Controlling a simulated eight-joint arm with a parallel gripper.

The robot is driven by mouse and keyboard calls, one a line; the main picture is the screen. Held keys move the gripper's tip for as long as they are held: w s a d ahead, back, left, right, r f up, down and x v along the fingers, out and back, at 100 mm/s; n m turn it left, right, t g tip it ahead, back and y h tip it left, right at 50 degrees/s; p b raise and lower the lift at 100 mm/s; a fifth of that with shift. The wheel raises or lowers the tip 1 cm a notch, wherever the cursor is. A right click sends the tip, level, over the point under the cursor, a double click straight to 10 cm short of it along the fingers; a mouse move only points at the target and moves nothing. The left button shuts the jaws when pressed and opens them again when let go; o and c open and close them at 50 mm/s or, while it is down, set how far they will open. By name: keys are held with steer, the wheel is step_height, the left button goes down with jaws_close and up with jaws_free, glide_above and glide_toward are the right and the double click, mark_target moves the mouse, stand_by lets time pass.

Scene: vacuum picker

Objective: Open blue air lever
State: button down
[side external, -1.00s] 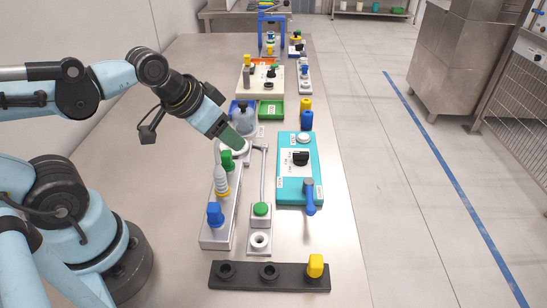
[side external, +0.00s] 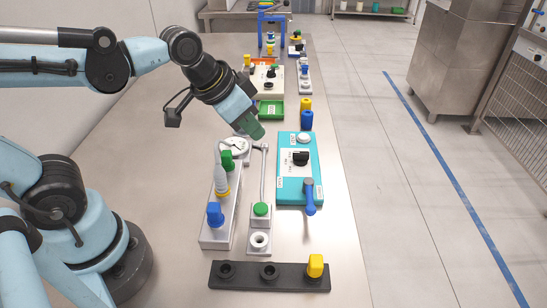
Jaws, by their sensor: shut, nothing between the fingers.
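The blue lever (side external: 310,197) is on the front right part of the teal box (side external: 299,141). Its handle hangs over the box's right front corner and points toward the camera. The box top also has a black knob (side external: 300,158) on a white panel and a white round button (side external: 304,138). My gripper (side external: 259,134) with its green tip is shut and empty. It is left of the box's far end, above the far end of a thin metal rod, and well back from the blue lever. Whether it touches the rod cannot be told.
Left of the box stand a grey block (side external: 219,227) with blue and green knobs and a green-topped fixture (side external: 261,209). A black bar (side external: 243,283) with a yellow knob lies in front. Blue and yellow cylinders (side external: 306,120) and a green tray (side external: 271,109) are behind. Bare table lies left.

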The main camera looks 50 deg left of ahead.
mark_target(309, 198)
steer(key=w+d+m+g, duration=0.1)
steer(key=w+d+m, duration=0.1)
steer(key=d, duration=0.4)
steer(key=w+d+m+g+h, duration=0.1)
steer(key=w+d+m+g, duration=0.1)
steer(key=d, duration=0.5)
steer(key=shift+w+d+f+m+h, duration=0.25)
steer(key=shift+w+f+m, duration=0.35)
steer(key=shift+m, duration=0.6)
steer(key=shift+w, duration=0.15)
steer(key=x, duration=0.9)
steer(key=shift+f, duration=0.2)
steer(key=shift+a+f, duration=0.15)
steer(key=shift+f, duration=0.1)
steer(key=shift+s+a+f, duration=0.15)
steer(key=shift+s+a, duration=0.45)
steer(key=shift+s, duration=0.1)
steer(key=shift+s+a+f, duration=0.15)
steer(key=shift+s+a, duration=0.45)
steer(key=shift+s, duration=0.05)
